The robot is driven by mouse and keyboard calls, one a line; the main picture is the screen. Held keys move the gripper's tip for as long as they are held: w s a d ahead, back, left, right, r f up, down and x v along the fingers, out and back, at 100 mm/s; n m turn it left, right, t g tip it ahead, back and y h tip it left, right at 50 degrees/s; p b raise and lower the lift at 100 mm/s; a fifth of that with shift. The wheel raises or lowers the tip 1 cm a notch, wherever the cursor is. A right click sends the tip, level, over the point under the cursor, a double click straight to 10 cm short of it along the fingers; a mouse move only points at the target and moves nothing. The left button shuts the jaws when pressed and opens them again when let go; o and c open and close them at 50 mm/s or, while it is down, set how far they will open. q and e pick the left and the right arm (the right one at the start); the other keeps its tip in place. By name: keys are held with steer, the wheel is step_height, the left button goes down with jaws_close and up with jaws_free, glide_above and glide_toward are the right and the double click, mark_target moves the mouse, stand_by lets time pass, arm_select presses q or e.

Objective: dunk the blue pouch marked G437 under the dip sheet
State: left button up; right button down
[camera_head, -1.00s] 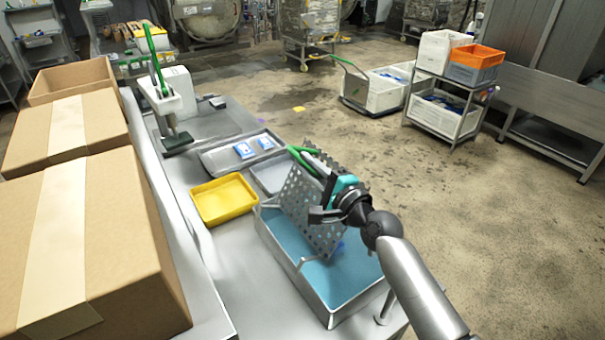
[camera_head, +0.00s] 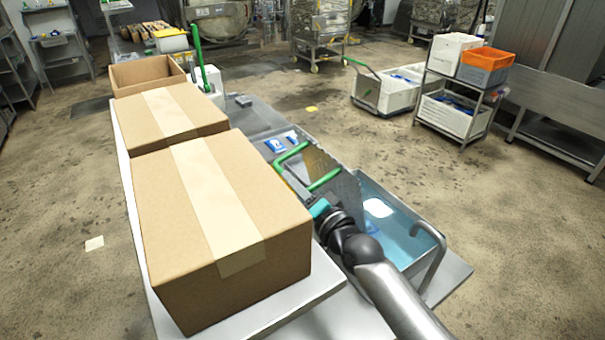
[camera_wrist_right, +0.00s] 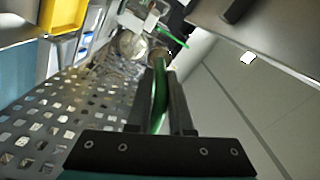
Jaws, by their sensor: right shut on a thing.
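My right gripper (camera_head: 322,207) is shut on the green handle (camera_wrist_right: 160,95) of the perforated metal dip sheet (camera_head: 343,197). The sheet is tilted and stands over the left part of the liquid-filled tank (camera_head: 402,206). In the right wrist view the sheet (camera_wrist_right: 60,130) spreads left of the fingers. A small blue patch (camera_head: 372,228) shows in the tank beside the sheet; it may be a pouch, and no marking is readable. Two blue-and-white pouches (camera_head: 275,145) (camera_head: 291,137) lie behind the sheet. I cannot read G437 on any. My left gripper is out of view.
Large cardboard boxes (camera_head: 215,215) crowd the table's left side, close to my right arm. A bent metal handle (camera_head: 432,265) rises at the tank's near right corner. The yellow tray (camera_wrist_right: 62,18) shows in the wrist view.

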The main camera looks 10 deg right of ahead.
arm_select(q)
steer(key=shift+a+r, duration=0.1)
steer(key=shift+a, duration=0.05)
arm_select(e)
steer(key=shift+s+a+n, duration=0.2)
steer(key=shift+a+n, duration=0.2)
steer(key=shift+a, duration=0.2)
steer(key=c, duration=1.1)
jaws_free()
steer(key=shift+a, duration=0.1)
steer(key=shift+o, duration=1.3)
steer(key=shift+f, duration=0.15)
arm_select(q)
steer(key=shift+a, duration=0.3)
arm_select(e)
steer(key=shift+s+f, duration=0.1)
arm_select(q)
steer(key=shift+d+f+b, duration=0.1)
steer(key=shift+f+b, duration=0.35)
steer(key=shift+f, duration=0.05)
arm_select(e)
steer(key=v, duration=1.5)
